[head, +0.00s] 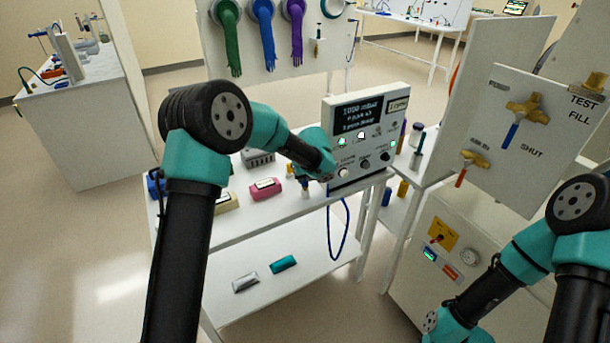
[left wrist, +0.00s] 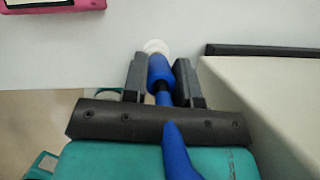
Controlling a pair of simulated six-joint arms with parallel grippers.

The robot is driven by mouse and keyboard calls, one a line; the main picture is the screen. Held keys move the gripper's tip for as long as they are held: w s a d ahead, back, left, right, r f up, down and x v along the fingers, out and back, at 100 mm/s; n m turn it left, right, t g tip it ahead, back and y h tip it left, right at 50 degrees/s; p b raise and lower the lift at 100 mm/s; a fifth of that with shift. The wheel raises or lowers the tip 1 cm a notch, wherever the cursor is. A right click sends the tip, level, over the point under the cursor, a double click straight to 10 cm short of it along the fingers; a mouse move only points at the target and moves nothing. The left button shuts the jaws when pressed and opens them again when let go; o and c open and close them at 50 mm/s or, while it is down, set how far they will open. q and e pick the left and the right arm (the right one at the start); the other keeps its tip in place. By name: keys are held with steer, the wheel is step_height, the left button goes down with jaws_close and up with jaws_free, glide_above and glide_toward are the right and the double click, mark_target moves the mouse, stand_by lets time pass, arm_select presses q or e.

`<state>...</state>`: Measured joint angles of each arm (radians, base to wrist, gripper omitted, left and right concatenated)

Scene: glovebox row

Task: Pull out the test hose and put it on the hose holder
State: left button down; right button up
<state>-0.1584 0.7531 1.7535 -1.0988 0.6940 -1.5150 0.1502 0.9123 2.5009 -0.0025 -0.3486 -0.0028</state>
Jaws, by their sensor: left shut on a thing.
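The blue test hose (head: 346,232) hangs in a loop below the front edge of the bench, under the grey instrument box (head: 362,140). My left gripper (left wrist: 160,78) is shut around the hose's blue end piece (left wrist: 159,68), with one dark finger on each side. The end piece points at a round whitish part (left wrist: 155,46); I cannot tell whether they touch. The hose runs back over the gripper body in the left wrist view. In the head view my left wrist hides the grip, close to the front of the box. I cannot clearly make out the hose holder. My right gripper is out of view.
A pink device (head: 267,189) lies on the bench left of my left gripper. Grey and teal items (head: 284,264) lie on the lower shelf. A valve panel (head: 510,120) stands right. Coloured gloves (head: 262,35) hang on a panel behind.

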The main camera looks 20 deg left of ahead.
arm_select(q)
steer(key=shift+f, duration=0.6)
steer(key=c, duration=0.8)
jaws_free()
steer(key=v, duration=1.7)
steer(key=shift+s+r, duration=0.1)
steer(key=shift+r, duration=0.1)
